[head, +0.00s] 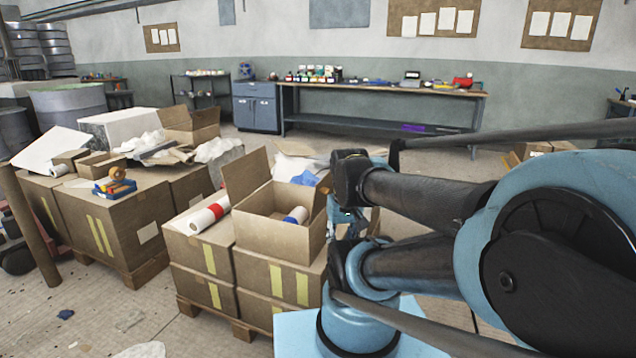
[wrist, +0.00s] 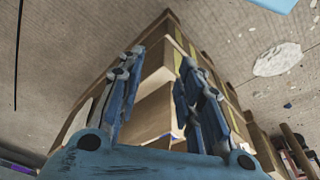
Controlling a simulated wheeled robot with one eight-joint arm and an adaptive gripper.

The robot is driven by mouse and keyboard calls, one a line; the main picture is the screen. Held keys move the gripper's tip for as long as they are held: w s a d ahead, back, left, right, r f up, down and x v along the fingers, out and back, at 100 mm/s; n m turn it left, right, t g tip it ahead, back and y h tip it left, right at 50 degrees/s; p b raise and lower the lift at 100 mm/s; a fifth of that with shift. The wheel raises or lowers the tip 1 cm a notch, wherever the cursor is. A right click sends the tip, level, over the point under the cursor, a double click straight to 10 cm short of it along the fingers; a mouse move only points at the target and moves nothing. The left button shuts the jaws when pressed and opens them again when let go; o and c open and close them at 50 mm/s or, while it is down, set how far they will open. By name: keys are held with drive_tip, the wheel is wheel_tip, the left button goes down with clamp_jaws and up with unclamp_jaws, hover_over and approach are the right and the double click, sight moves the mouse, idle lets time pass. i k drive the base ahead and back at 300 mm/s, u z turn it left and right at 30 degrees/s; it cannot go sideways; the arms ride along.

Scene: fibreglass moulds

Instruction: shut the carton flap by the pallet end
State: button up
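An open carton (head: 278,238) sits on top of stacked taped boxes at the near pallet. One of its flaps (head: 246,173) stands up at its left side. A roll with a blue band lies inside it. My gripper (head: 347,215) is at the right side of the carton, partly hidden by my arm. In the wrist view my gripper (wrist: 162,60) is open, its two fingers apart. Cardboard (wrist: 158,108) shows between and beyond the fingers. I cannot tell whether a finger touches it, or whether a flap stands on the carton's right side.
A white roll with a red band (head: 203,216) lies left of the carton. A second box stack (head: 110,225) with an orange tape dispenser (head: 116,178) stands farther left. A workbench (head: 380,88) runs along the back wall. The floor (head: 95,315) at front left is mostly clear.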

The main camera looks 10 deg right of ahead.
sight(332, 189)
drive_tip(key=i, duration=0.35)
drive_tip(key=u, duration=0.45)
drive_tip(key=k, duration=1.25)
drive_tip(key=z, duration=0.3)
